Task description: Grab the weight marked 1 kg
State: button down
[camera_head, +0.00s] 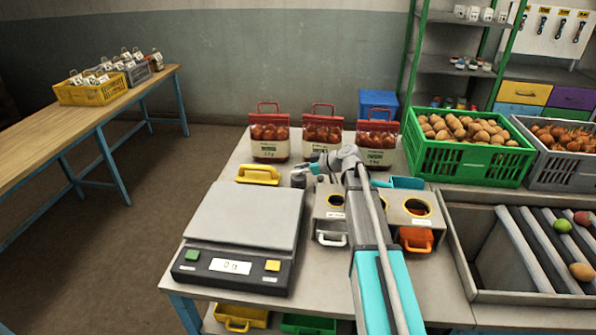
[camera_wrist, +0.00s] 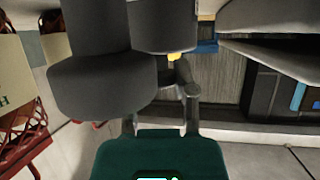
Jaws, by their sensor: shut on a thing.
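My gripper (camera_head: 308,171) is at the end of my arm, low over the bench behind the scale. It is shut on a dark grey weight (camera_head: 298,180), a small cylinder just left of the arm's end. In the wrist view large dark grey rounded forms, which look like weights (camera_wrist: 103,88), fill the upper left close to my gripper (camera_wrist: 160,115). No 1 kg mark is readable on them, and the exact contact is hidden.
The scale (camera_head: 245,215) stands at front left, its pan empty. A yellow-handled item (camera_head: 258,174) lies behind it. Sacks of onions (camera_head: 269,140) stand in a row at the back. Boxes with round holes (camera_head: 418,208) flank my arm. A green crate (camera_head: 455,158) of potatoes is right.

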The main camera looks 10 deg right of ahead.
notch_tip(320, 180, up, 2)
jog(key=shift+p, duration=0.65)
jog(key=s+d+r+p, duration=0.1)
jog(key=s+r+p, duration=0.2)
jog(key=s, duration=0.1)
jog(key=s+d+r+p, duration=0.1)
jog(key=s+r+p, duration=0.2)
jog(key=s+d+r+p, duration=0.2)
jog(key=s+r+p, duration=0.1)
jog(key=s, duration=0.1)
jog(key=shift+s, duration=0.35)
jog(key=shift+s+d+r+p, duration=0.15)
jog(key=shift+s, duration=0.25)
jog(key=shift+s+d+r+p, duration=0.1)
jog(key=shift+s+r+p, duration=0.05)
jog(key=shift+s, duration=0.25)
